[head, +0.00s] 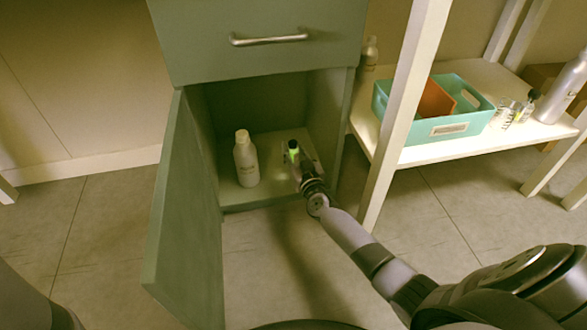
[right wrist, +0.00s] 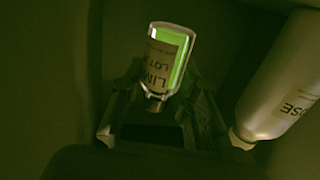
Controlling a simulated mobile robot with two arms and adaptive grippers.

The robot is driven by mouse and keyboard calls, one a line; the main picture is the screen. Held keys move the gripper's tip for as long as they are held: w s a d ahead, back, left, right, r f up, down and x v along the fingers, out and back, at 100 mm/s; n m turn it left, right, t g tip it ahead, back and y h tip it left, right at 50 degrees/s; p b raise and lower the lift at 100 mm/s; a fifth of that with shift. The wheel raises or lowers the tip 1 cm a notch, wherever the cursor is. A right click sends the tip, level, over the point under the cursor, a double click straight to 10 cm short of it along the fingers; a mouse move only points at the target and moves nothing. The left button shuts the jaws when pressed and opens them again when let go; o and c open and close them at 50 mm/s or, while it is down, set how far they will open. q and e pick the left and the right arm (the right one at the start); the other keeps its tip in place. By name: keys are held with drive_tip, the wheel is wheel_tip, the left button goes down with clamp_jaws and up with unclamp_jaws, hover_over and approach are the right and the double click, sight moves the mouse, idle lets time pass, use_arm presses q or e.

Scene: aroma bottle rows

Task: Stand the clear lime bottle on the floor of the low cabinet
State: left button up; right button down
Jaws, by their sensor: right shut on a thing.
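The clear lime bottle (head: 294,156) shows bright green with a dark cap, inside the low cabinet (head: 230,197). In the right wrist view the lime bottle (right wrist: 168,58) shows its green content and a label, inverted in that picture. My right gripper (head: 300,172) reaches in through the open front and is shut on it; it also shows in the right wrist view (right wrist: 158,112). The bottle looks about upright. Its base is hidden by the gripper, so I cannot tell whether it touches the cabinet floor. My left gripper is out of view.
A white bottle (head: 246,160) stands on the cabinet floor, left of my gripper; it shows at right in the wrist view (right wrist: 282,85). The cabinet door (head: 185,220) hangs open at left. A white shelf (head: 420,155) at right holds a teal crate (head: 410,127) and several bottles.

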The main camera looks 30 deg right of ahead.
sight(295, 164)
drive_tip(key=shift+f+b, duration=2.2)
drive_tip(key=shift+f, duration=0.1)
drive_tip(key=shift+r, duration=0.15)
drive_tip(key=c, duration=1.2)
unclamp_jaws()
drive_tip(key=shift+s+a+p, duration=0.25)
drive_tip(key=shift+s+p, duration=0.9)
drive_tip(key=shift+s, duration=0.85)
drive_tip(key=shift+s+a+p, duration=0.3)
drive_tip(key=shift+s+p, duration=0.85)
drive_tip(key=shift+s, duration=0.8)
drive_tip(key=shift+s+a+p, duration=0.25)
drive_tip(key=shift+s+p, duration=0.9)
drive_tip(key=shift+s, duration=0.85)
